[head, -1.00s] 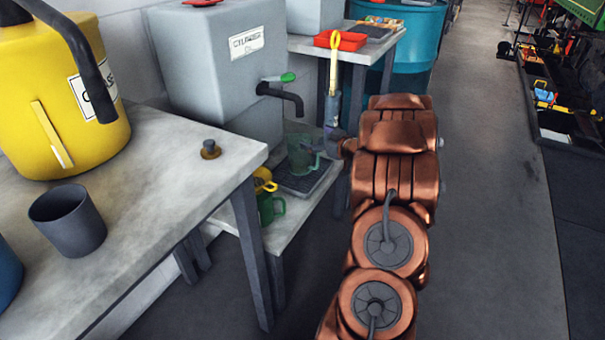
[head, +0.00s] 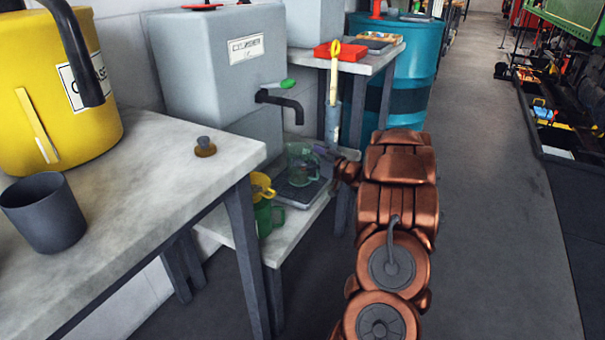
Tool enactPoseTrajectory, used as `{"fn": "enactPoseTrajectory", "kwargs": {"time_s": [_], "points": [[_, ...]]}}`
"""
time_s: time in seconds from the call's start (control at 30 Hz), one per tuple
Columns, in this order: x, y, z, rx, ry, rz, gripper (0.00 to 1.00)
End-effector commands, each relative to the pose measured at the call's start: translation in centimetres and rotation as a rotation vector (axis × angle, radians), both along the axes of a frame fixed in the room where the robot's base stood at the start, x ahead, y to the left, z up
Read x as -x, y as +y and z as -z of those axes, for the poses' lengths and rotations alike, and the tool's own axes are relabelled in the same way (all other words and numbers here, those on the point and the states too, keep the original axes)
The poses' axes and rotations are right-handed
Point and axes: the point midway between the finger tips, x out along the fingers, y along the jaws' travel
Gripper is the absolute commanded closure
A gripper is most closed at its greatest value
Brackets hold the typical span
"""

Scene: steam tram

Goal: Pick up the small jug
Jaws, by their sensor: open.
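A clear greenish jug (head: 302,166) stands upright on a dark drip tray (head: 300,192) under the grey tank's tap. A green mug-like vessel (head: 265,216) with a handle stands nearer, with a yellow one (head: 261,188) at its top. Which one is the small jug is not certain. My gripper (head: 327,160) is at the clear jug's right side, at about its height. It is open, with its fingers small and partly hidden by my copper arm. Whether it touches the jug cannot be told.
A grey table with a dark cup (head: 44,212), a yellow can (head: 55,135) and a small knob (head: 205,147) stands at left, in front of the low shelf. The tap (head: 282,103) overhangs the clear jug. Floor (head: 480,200) on the right is clear.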

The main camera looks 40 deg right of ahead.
Motion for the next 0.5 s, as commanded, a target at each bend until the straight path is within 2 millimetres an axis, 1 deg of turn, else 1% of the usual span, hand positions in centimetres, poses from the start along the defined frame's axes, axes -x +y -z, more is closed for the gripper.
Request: {"fn": "enactPoseTrajectory", "kwargs": {"time_s": [0.03, 0.13, 0.4, 0.47, 0.5], "points": [[-0.62, 0.15, 0.28, 0.001, -0.001, -0.002, 0.0], [-1.33, 0.24, 0.16, 0.0, -0.001, -0.002, 0.0], [-1.54, 0.21, 0.02, -0.001, -0.001, -0.001, 0.0], [-1.54, 0.2, 0.02, -0.001, -0.001, 0.0, 0.05], [-1.53, 0.2, 0.03, -0.001, 0.0, 0.0, 0.09]]}}
